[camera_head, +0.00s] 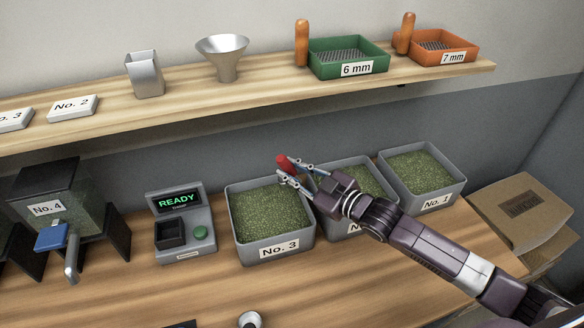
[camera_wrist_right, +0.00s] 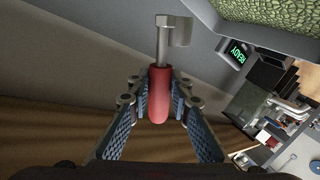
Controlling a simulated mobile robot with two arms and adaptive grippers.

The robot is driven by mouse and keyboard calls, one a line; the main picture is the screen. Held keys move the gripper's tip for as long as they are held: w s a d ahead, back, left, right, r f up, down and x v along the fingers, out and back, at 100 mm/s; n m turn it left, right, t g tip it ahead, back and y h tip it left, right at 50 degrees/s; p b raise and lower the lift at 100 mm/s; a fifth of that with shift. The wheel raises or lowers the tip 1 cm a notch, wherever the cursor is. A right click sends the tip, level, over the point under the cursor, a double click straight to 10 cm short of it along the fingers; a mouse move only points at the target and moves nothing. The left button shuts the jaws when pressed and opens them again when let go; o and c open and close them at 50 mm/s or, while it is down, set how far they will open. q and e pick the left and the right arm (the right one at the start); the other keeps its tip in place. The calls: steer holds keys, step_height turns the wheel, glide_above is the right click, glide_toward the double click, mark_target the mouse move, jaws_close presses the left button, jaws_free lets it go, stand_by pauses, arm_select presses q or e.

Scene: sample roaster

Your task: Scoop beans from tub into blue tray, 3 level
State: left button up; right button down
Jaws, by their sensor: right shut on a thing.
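My right gripper (camera_head: 289,172) is shut on the red handle (camera_head: 285,163) of a scoop, above the back of the tubs between No. 3 and the middle one. In the right wrist view the handle (camera_wrist_right: 159,95) sits between the fingertips and the scoop's grey metal end (camera_wrist_right: 172,32) points away. That end is not clear in the head view. Tub No. 3 (camera_head: 277,252), the middle tub (camera_head: 352,228) and tub No. 1 (camera_head: 437,203) hold green beans. A blue tray-like piece (camera_head: 51,237) is at the front of the No. 4 hopper (camera_head: 60,200). My left gripper is not in view.
A scale-like device (camera_head: 181,222) reading READY stands left of tub No. 3. The shelf (camera_head: 270,94) above holds a metal cup (camera_head: 145,74), a funnel (camera_head: 223,55) and green (camera_head: 348,57) and orange (camera_head: 443,46) sieves. Cardboard boxes (camera_head: 523,212) stand right. The front counter is mostly clear.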

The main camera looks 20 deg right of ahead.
steer(key=shift+a+f, duration=0.2)
steer(key=shift+f, duration=0.25)
steer(key=shift+f+b, duration=0.3)
steer(key=shift+b, duration=0.15)
steer(key=a+f+n+b, duration=0.2)
steer(key=a+f+b, duration=0.1)
steer(key=f+b, duration=0.7)
arm_select(q)
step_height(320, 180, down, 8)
steer(key=p, duration=0.3)
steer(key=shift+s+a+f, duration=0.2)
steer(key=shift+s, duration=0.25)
arm_select(e)
steer(key=shift+s+a+r+m+y, duration=0.1)
steer(key=shift+s+r+m+y, duration=0.05)
steer(key=shift+r+m, duration=0.55)
steer(key=shift+s+a+r+m+y, duration=0.1)
steer(key=shift+s+r+m+y, duration=0.1)
steer(key=shift+r+m, duration=0.55)
steer(key=shift+s+a+r+m+y, duration=0.15)
steer(key=shift+r+m, duration=0.4)
steer(key=shift+m, duration=0.3)
steer(key=shift+d, duration=0.1)
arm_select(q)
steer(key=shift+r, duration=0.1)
arm_select(e)
steer(key=shift+r, duration=0.1)
